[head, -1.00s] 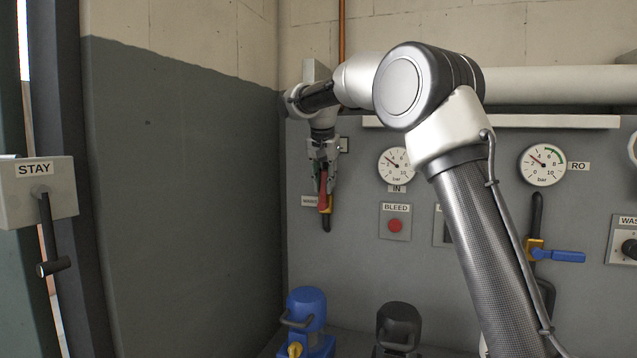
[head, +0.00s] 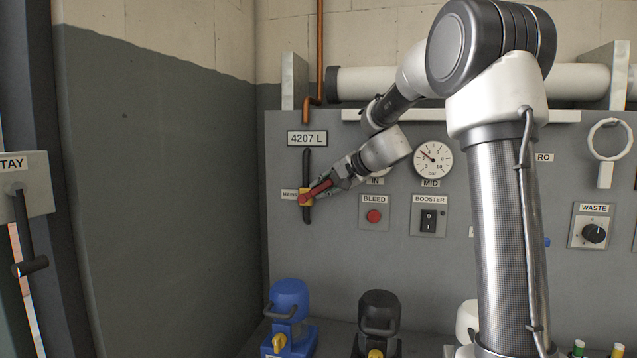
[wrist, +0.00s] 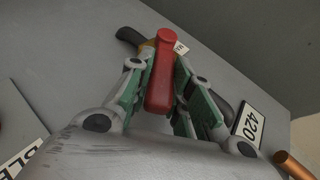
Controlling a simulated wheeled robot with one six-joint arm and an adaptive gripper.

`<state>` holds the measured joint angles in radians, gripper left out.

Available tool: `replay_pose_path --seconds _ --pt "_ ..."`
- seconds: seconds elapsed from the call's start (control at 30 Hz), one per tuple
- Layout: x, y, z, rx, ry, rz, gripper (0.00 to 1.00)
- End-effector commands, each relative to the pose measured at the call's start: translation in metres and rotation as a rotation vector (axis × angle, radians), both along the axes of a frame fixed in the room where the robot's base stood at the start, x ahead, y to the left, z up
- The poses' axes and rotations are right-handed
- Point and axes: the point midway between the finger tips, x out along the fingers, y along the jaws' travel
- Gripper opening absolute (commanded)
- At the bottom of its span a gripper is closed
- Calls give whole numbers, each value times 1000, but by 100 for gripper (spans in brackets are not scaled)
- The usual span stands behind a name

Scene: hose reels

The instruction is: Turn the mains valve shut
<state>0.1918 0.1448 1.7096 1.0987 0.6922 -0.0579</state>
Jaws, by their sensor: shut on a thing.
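The mains valve has a red lever (head: 317,191) on a yellow body (head: 306,198), set in a dark upright pipe (head: 307,162) at the panel's left. The lever slants up and right from the body, mostly across the pipe and short of level. My gripper (head: 331,185) comes in from the right and is shut on the lever. In the wrist view the red lever (wrist: 161,85) lies between the green-padded fingers of my gripper (wrist: 160,68). The MAINS label (head: 289,194) is just left of the valve.
The 4207 L display (head: 307,138) is above the valve. The IN label (head: 376,181) and BLEED button (head: 374,215) are right of it, near my wrist. A bare grey wall (head: 165,190) stands to the left. Blue (head: 290,305) and black (head: 379,315) pumps stand below.

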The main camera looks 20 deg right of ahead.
Motion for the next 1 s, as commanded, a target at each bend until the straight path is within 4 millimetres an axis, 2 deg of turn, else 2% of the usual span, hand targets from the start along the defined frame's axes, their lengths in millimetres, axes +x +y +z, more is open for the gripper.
replay_pose_path --seconds 0.07,0.5,1.0 --pt "-2 -7 -8 62 -32 -9 0" --pt "-6 -10 -34 356 -230 -2 0" --pt "-7 -8 -43 480 -318 4 0"
